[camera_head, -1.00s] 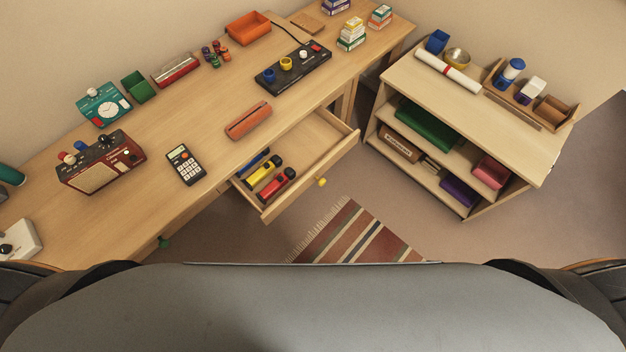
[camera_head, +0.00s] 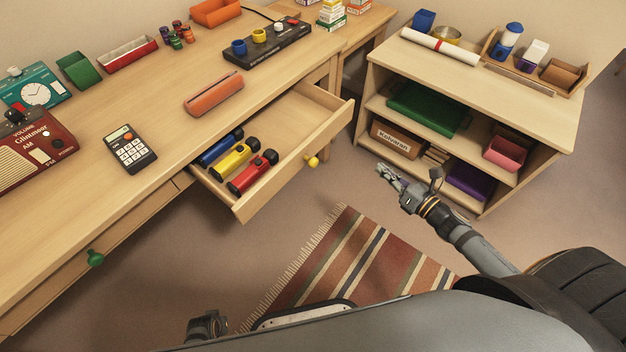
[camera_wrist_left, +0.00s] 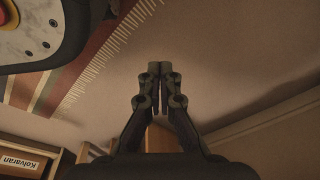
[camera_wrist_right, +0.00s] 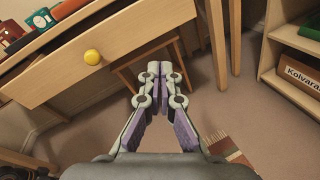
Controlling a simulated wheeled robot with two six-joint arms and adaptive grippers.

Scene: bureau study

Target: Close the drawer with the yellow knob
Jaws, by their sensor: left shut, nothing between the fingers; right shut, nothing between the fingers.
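The drawer (camera_head: 262,200) with the yellow knob (camera_head: 312,161) stands pulled out from the desk. Blue, yellow and red flashlights lie in its left part. In the right wrist view the drawer front (camera_wrist_right: 130,48) and its yellow knob (camera_wrist_right: 92,57) show at the upper left. My right gripper (camera_head: 384,170) is shut and empty, in the air to the right of the knob and apart from it; it also shows in the right wrist view (camera_wrist_right: 159,68). My left gripper (camera_wrist_left: 160,70) is shut and empty, low over the floor; in the head view only a part of that arm shows at the bottom.
A green knob (camera_head: 95,258) marks another, shut drawer at the left. A shelf unit (camera_head: 480,75) stands right of the desk, close to my right gripper. A striped rug (camera_head: 355,262) lies on the floor before the drawer. Floor between drawer and shelf is clear.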

